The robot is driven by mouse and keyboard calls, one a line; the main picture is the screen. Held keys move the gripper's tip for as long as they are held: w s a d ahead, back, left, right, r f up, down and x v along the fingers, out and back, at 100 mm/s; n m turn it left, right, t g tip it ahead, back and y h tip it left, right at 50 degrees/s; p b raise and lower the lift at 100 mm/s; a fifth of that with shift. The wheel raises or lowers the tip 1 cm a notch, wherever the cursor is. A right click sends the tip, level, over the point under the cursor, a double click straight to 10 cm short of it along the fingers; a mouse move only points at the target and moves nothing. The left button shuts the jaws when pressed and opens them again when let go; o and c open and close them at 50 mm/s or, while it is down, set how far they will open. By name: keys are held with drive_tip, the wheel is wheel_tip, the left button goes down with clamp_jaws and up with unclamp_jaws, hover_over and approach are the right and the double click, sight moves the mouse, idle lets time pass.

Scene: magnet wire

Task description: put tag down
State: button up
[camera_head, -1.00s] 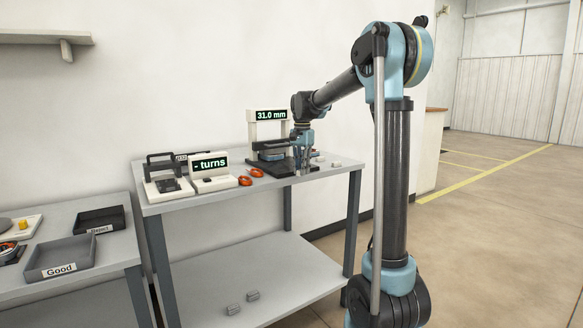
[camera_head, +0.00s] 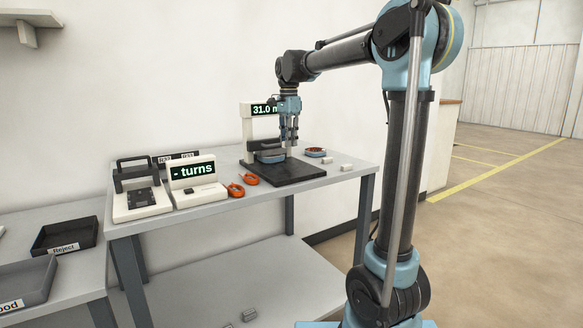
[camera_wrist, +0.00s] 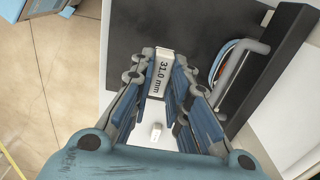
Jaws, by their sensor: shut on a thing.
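The tag (camera_wrist: 158,78) is a small white block printed "31.0 mm". In the wrist view it sits between the fingers of my gripper (camera_wrist: 160,92), which is shut on it. In the head view my gripper (camera_head: 289,138) points down above the dark base plate (camera_head: 287,174) of the gauge, in front of its partly covered "31.0 mm" display (camera_head: 262,110). The tag cannot be made out between the fingers there.
A blue spool (camera_head: 270,156) sits at the gauge. Another spool (camera_head: 316,152) and small white blocks (camera_head: 346,167) lie right of the plate. A Reject tray (camera_head: 65,251) is on the left table.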

hover_over(290, 170)
drive_tip(key=f, duration=0.5)
drive_tip(key=shift+w, duration=0.3)
drive_tip(key=shift+f, duration=1.9)
drive_tip(key=o, duration=0.8)
drive_tip(key=shift+c, duration=0.2)
drive_tip(key=shift+r, duration=0.1)
wheel_tip(290, 170, up, 12)
drive_tip(key=shift+f, duration=0.1)
drive_tip(key=s+d+f+n, duration=0.3)
drive_tip(key=s+d+f, duration=0.1)
drive_tip(key=s+d, duration=0.45)
drive_tip(key=s+d+f+n+t, duration=0.1)
drive_tip(key=s+d+f+n, duration=0.3)
drive_tip(key=s+d+f, duration=0.3)
drive_tip(key=s+d+f+n+t, duration=0.1)
drive_tip(key=s+d+f+n, duration=0.3)
drive_tip(key=s+f, duration=1.3)
wheel_tip(290, 170, down, 3)
drive_tip(key=d, duration=0.3)
